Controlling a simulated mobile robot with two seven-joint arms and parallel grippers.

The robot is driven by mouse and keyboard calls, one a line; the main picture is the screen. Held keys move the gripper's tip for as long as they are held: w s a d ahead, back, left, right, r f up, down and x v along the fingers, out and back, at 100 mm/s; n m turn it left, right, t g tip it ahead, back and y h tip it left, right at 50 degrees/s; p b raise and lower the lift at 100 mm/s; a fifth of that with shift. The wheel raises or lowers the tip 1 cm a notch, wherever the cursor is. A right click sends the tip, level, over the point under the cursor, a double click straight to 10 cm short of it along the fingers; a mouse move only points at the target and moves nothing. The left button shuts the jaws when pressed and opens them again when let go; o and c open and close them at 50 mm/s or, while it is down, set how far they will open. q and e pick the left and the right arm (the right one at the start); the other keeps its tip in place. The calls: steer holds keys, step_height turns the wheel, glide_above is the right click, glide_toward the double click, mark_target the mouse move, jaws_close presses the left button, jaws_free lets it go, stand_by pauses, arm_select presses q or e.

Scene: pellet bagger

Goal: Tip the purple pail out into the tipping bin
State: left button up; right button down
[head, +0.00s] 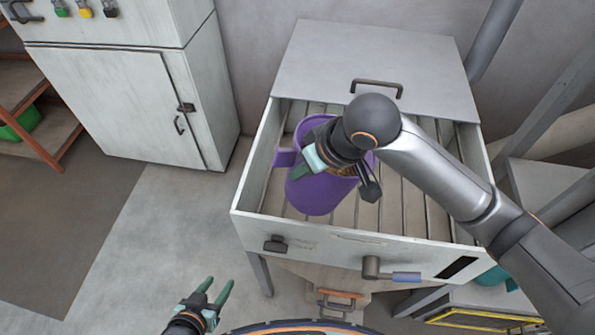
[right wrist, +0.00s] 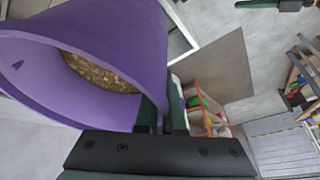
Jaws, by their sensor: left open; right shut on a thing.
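The purple pail (head: 318,190) is over the open tipping bin (head: 340,243), inside the outline of its walls in the head view. My right gripper (head: 312,165) is shut on the pail at its rim. In the right wrist view the pail (right wrist: 150,40) looks tilted, with tan pellets (right wrist: 98,72) inside. I cannot tell whether the pail touches the slatted floor of the bin. My left gripper (head: 212,290) is open and empty, low in the head view in front of the bin. My right arm hides part of the pail's mouth.
The bin's lid (head: 375,65) stands raised at the back, with a dark handle. A white cabinet (head: 120,105) stands to the left. A lever (head: 390,273) sticks out from the bin's front. Shelves with a green crate (head: 20,124) are at the far left. Floor left of the bin is clear.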

arm_select(q)
steer(key=w+d+f+b, duration=0.1)
steer(key=d+f+b, duration=0.2)
steer(key=f+b, duration=1.2)
steer(key=shift+w+f+m+h+b, duration=0.15)
steer(key=shift+w+m+h+b, duration=0.2)
steer(key=shift+b, duration=1.65)
arm_select(e)
steer(key=w+d+r+m+y, duration=0.1)
steer(key=d+m+y, duration=0.1)
steer(key=d+y, duration=0.6)
steer(key=w+d+r+m+y, duration=0.1)
steer(key=w+d+m+y, duration=0.1)
steer(key=d+y, duration=0.6)
steer(key=shift+d+r+m+t, duration=0.3)
steer(key=shift+r+m+t, duration=0.1)
steer(key=shift+m, duration=0.1)
steer(key=shift+w, duration=0.1)
